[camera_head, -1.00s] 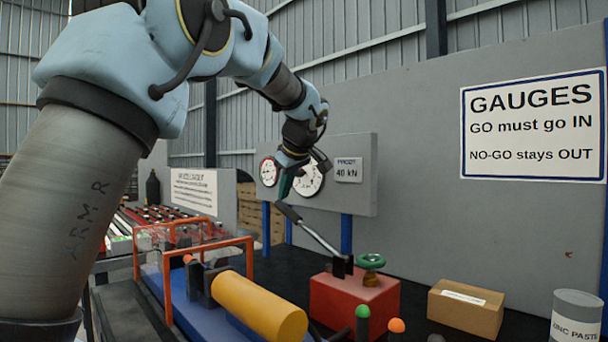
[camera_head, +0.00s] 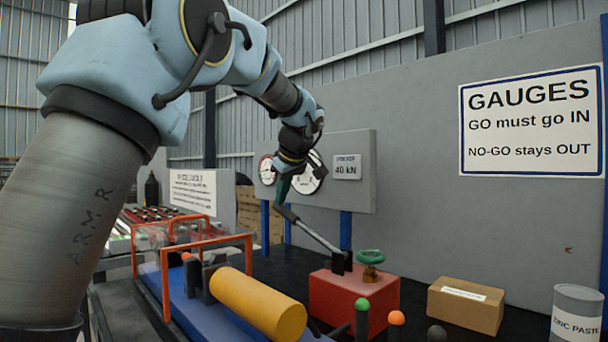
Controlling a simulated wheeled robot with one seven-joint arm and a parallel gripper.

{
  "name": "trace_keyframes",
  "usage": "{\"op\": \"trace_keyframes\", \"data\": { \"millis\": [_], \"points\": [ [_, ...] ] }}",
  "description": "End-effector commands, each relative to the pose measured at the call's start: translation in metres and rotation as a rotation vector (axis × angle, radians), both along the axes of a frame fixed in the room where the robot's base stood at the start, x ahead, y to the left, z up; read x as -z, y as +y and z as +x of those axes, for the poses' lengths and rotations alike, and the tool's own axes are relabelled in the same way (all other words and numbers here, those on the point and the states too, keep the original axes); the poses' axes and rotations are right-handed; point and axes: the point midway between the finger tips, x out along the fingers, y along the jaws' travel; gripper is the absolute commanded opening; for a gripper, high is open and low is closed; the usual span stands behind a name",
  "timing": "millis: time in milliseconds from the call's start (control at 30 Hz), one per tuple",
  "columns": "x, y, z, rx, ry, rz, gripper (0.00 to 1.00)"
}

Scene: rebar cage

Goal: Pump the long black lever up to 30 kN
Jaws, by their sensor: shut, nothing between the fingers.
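The long black lever (camera_head: 313,233) rises to the left from the red pump block (camera_head: 352,300), with its dark grip end (camera_head: 287,214) up in the air. My gripper (camera_head: 281,203) is shut and empty, pointing down right at the lever's grip end; whether they touch I cannot tell. Two round dial gauges stand on a grey panel behind. The right dial (camera_head: 311,180) is partly hidden by my wrist, and the left dial (camera_head: 267,170) is partly visible. The needles are too small to read. A plate beside them reads 40 kN (camera_head: 347,168).
A green handwheel (camera_head: 371,258) sits on the pump block. A yellow cylinder (camera_head: 258,303) lies left of it, near orange frames (camera_head: 206,240). Green (camera_head: 362,304) and orange (camera_head: 396,318) knobs stand in front. A cardboard box (camera_head: 466,304) and a paste tin (camera_head: 575,315) stand right.

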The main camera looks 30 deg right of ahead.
Motion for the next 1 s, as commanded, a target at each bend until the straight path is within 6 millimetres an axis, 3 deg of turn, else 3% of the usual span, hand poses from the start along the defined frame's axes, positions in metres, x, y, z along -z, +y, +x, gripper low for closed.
{"op": "trace_keyframes", "data": {
  "millis": [700, 1000],
  "points": [
    [0.019, 0.002, 0.006, -0.001, 0.000, 0.000, 0.00],
    [0.019, 0.002, 0.006, 0.000, 0.000, 0.000, 0.00]
  ]
}}
